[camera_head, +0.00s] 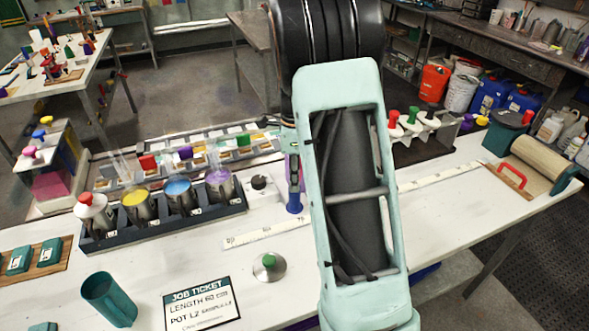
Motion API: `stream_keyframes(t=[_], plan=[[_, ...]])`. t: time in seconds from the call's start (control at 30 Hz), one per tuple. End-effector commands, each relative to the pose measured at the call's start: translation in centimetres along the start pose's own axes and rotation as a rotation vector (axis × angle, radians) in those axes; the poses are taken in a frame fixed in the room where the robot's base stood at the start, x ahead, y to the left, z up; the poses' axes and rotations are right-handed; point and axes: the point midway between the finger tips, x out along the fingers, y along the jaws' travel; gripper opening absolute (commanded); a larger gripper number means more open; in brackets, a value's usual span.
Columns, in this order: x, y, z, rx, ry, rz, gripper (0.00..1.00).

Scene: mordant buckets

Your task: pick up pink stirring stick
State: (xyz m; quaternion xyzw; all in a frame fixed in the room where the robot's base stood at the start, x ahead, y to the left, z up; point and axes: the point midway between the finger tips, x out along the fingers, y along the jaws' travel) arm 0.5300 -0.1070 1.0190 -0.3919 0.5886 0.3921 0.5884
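A pink knob (29,151) shows at the far left, on top of a clear-walled holder (68,150). Yellow and blue knobs stand behind it in a row. The knob could be the top of the pink stirring stick; I cannot make out a shaft below it. My own arm link, pale green and black, fills the upper middle of the view, well to the right of the holder.
A dark rack (165,222) holds several cans. A teal cup (110,299), a job ticket (202,303) and a metal lid with a green knob (268,266) are nearer. The bench's right part has bare room.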

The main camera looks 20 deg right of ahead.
Motion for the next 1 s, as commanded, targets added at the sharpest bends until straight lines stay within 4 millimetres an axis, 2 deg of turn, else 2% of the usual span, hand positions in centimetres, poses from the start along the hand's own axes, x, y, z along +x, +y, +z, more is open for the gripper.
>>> stream_keyframes(t=[0.03, 0.17, 0.7, 0.87, 1.0], plan=[[0.0, 0.0, 0.0, 0.0, 0.0, 0.0, 0.15], [0.0, 0.0, 0.0, 0.0, 0.0, 0.0, 0.0], [-0.3, -0.1, -0.1, 0.001, 0.0, -0.004, 0.0], [-2.1, -0.2, 0.0, 0.001, 0.0, -0.007, 0.0], [-5.0, -0.2, 0.0, 0.001, -0.001, -0.007, 0.0]])
